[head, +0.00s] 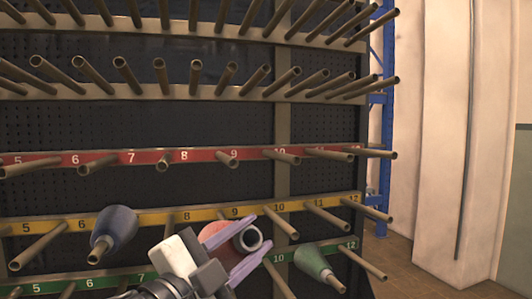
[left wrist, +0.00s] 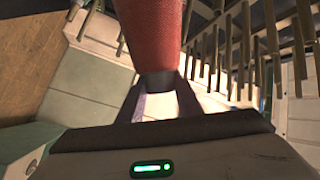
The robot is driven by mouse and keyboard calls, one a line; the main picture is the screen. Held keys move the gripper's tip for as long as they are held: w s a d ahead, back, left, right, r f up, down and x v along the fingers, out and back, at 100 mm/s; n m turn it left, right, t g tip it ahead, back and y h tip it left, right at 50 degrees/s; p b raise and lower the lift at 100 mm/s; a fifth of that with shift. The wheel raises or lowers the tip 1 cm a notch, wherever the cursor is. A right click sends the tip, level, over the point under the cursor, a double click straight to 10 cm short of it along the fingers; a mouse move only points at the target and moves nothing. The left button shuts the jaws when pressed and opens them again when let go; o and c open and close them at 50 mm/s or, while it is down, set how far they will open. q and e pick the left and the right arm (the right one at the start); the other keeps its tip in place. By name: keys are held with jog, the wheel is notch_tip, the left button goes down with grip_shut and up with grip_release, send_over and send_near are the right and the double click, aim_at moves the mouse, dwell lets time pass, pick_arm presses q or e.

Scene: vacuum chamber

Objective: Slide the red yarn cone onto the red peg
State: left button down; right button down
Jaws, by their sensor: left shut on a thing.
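My left gripper (head: 258,232) is at the lower middle of the head view, its two pale purple fingers shut on the red yarn cone (head: 217,236). The cone's grey hollow tube end (head: 248,238) points toward the camera. In the left wrist view the red cone (left wrist: 155,32) rises from between the fingers (left wrist: 160,98), which hold it by its narrow grey end. The red rail (head: 110,158) carries several grey pegs with numbers. The cone is below this rail and in front of the yellow one, apart from the red pegs as far as I can see. My right gripper is out of view.
A blue cone (head: 117,226) sits on a yellow-rail (head: 155,218) peg left of my gripper. A green cone (head: 311,260) sits on a peg to its right. Bare pegs jut out all around. A blue upright (head: 381,130) and pale wall stand at the right.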

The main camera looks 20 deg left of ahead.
pick_arm(q)
jog(key=s+d+r+m+h+p, duration=0.2)
jog(key=r+m+h+p, duration=0.3)
jog(key=r+m, duration=0.3)
jog(key=shift+d+r+h+p, duration=0.35)
jog(key=shift+d+r+h, duration=0.25)
jog(key=shift+r, duration=0.35)
jog(key=shift+s, duration=0.1)
jog(key=shift+w+a+f+p, duration=0.15)
jog(key=shift+w+a, duration=0.35)
jog(key=shift+w, duration=0.3)
jog(key=shift+w+a+r+p, duration=0.1)
jog(key=shift+w+a+p, duration=0.05)
jog(key=shift+w+a, duration=0.55)
jog(key=shift+w+a+f+p, duration=0.15)
jog(key=shift+w+a, duration=0.2)
jog(key=shift+w, duration=0.55)
jog(key=shift+r, duration=0.1)
jog(key=shift+r+p, duration=0.1)
jog(key=shift+p, duration=0.35)
jog(key=shift+w, duration=0.1)
